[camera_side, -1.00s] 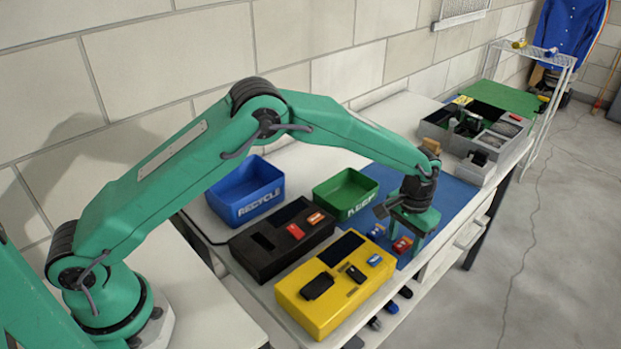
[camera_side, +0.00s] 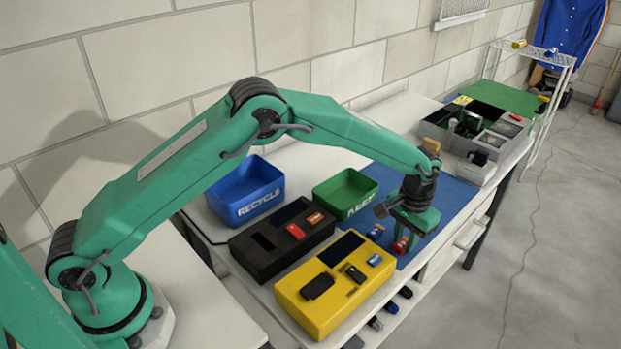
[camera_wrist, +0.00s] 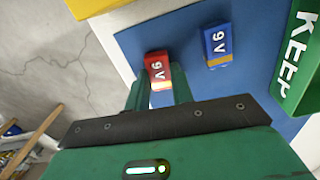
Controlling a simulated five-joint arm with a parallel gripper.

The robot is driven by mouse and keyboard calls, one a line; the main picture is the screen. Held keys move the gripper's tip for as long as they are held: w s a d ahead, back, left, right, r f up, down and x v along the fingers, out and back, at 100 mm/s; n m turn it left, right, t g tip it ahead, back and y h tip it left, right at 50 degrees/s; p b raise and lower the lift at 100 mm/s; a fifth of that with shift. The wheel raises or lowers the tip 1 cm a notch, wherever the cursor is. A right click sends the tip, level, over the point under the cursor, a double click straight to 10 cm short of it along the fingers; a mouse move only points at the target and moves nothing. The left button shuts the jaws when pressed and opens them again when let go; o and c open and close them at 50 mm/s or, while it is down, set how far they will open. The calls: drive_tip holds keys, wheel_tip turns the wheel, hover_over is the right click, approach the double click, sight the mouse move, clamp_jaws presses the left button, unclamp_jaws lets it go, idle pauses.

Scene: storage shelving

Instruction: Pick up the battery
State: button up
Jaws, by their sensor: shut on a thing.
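A red 9V battery (camera_wrist: 157,68) is between the two green fingers of my gripper (camera_wrist: 158,90) in the wrist view. In the side view my gripper (camera_side: 404,243) is low over the blue mat (camera_side: 450,192), and the red battery (camera_side: 400,245) shows at its fingers. My gripper is shut on this battery. Whether the battery touches the mat is hard to tell. A blue 9V battery (camera_wrist: 217,46) lies on the mat beside it, apart from my gripper; it also shows in the side view (camera_side: 376,231).
A green KEEP bin (camera_side: 346,196) and a blue RECYCLE bin (camera_side: 245,192) stand toward the wall. A black case (camera_side: 262,245) and a yellow case (camera_side: 318,317) are at the front left. A grey organizer (camera_side: 440,132) stands behind my gripper.

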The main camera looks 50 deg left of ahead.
sight(404, 243)
drive_tip(key=shift+r, duration=0.85)
wheel_tip(404, 243, up, 2)
drive_tip(key=shift+r, duration=0.1)
drive_tip(key=s+d+r, duration=0.7)
drive_tip(key=s, duration=0.2)
drive_tip(key=shift+s, duration=0.15)
drive_tip(key=shift+r, duration=0.1)
